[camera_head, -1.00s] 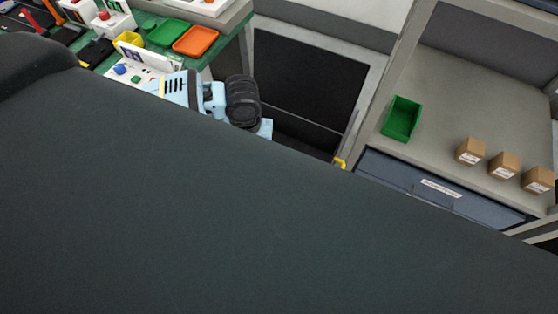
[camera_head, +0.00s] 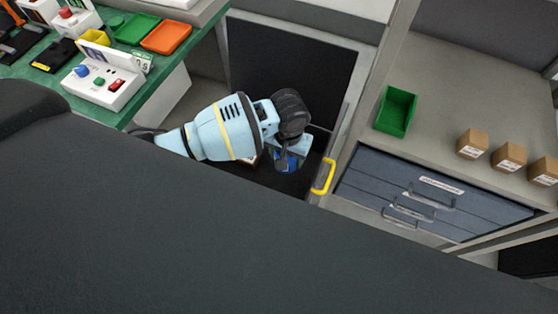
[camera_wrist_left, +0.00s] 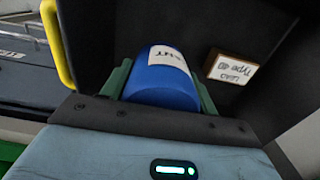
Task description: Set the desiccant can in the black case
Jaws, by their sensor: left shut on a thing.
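The desiccant can appears as a blue cylinder with a white label (camera_wrist_left: 160,84) in the left wrist view. My left gripper (camera_wrist_left: 160,98) is shut on it, with green fingers on both sides. In the head view the gripper (camera_head: 291,146) is over a black-walled open space (camera_head: 290,65), which looks like the black case; its dark wall (camera_wrist_left: 215,25) also shows in the wrist view. The blue can (camera_head: 285,163) is partly hidden under the gripper. I cannot tell whether it touches the bottom. My right gripper is not in view.
A small brown labelled box (camera_wrist_left: 231,68) is inside the dark space, right of the can. A yellow handle (camera_head: 323,177) stands at its right edge. A green bin (camera_head: 396,111) and several cartons (camera_head: 473,143) are on the right shelf, and a green bench (camera_head: 50,65) is at left.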

